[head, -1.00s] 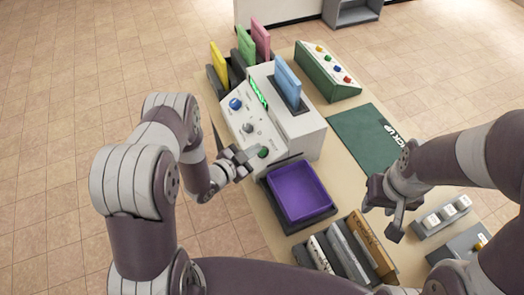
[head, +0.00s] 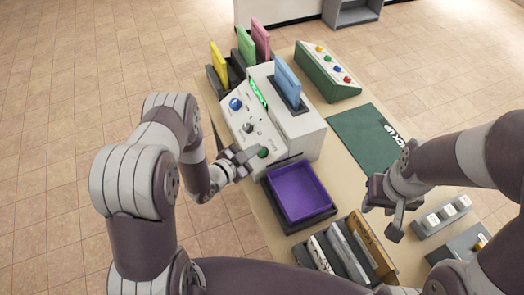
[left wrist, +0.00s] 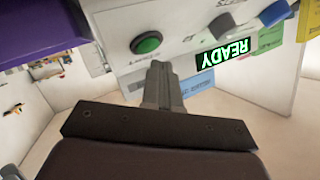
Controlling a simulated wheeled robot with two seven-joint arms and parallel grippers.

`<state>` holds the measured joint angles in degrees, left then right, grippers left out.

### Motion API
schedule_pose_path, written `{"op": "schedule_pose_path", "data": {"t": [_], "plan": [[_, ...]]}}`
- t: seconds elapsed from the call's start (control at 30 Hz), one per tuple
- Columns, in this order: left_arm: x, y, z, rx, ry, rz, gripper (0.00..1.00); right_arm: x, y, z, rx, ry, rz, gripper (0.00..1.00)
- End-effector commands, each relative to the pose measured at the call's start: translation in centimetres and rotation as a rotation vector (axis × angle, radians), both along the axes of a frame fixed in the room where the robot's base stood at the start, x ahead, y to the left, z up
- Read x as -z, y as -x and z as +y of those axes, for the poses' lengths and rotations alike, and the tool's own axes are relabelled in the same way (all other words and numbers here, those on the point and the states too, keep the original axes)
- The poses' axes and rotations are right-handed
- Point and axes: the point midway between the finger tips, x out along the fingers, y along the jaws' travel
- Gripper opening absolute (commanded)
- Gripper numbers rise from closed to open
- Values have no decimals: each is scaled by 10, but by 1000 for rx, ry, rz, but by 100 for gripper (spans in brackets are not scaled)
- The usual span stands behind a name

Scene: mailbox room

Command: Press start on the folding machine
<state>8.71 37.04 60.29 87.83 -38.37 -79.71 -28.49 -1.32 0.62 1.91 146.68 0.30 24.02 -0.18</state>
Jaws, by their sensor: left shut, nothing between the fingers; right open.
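The folding machine (head: 298,135) is a white box on the table with a sloped control panel (head: 238,117). A blue sheet (head: 287,80) stands in its top slot. A round green button (head: 263,152) is at the panel's near end; the left wrist view shows it too (left wrist: 146,42), above and left of the fingertips. A green display (left wrist: 222,54) reads READY. My left gripper (head: 254,154) is shut and empty, its tips close to the green button; I cannot tell whether they touch the panel. My right gripper (head: 393,216) is open and empty over the table's right side.
A purple tray (head: 325,208) sits just below the machine. A rack of upright folders (head: 345,252) stands in front of it. Yellow, green and pink cards stand in holders (head: 218,85) at the far left.

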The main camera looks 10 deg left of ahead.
Motion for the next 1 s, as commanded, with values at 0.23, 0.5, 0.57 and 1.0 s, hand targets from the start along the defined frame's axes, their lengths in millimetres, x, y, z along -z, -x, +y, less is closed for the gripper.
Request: {"op": "schedule_pose_path", "data": {"t": [0.23, 0.5, 0.57, 1.0], "plan": [[0, 0, 0, 0, 0, 0, 0, 0, 0, 0, 0, 0, 0, 43], [4, -1, -1, 1, 0, 0, 0, 4, 0, 0, 0, 0, 0, 43], [6, -1, -2, 1, 1, 0, 0, 7, 0, 0, 0, 0, 0, 43], [7, -3, -4, 0, 0, 0, 0, 8, 0, 0, 0, 0, 0, 43]]}}
